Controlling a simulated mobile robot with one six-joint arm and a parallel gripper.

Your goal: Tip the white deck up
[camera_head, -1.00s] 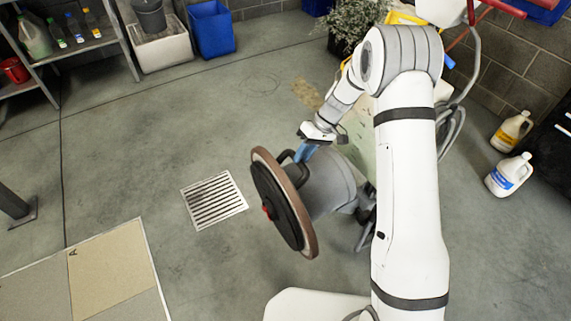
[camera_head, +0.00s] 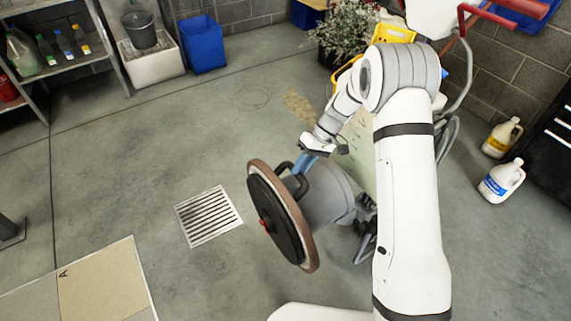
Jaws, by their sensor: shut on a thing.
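A floor machine's deck lies tipped up on its side in the middle of the view, with a light grey round housing (camera_head: 328,197). I see no plainly white deck; this grey one is the only deck in view. Its black disc (camera_head: 272,222) with a brown pad rim (camera_head: 302,236) and a small red centre faces left, steeply tilted. My gripper (camera_head: 303,162), with blue fingers, is shut on the black loop handle (camera_head: 296,168) at the top of the deck. Part of the machine behind is hidden by my arm.
A floor drain (camera_head: 208,215) lies left of the disc. Two white jugs (camera_head: 502,180) (camera_head: 502,137) stand at right by a dark cabinet (camera_head: 557,140). A blue bin (camera_head: 201,45), a shelf (camera_head: 70,66) and a plant (camera_head: 348,32) line the back. The floor at left is mostly clear.

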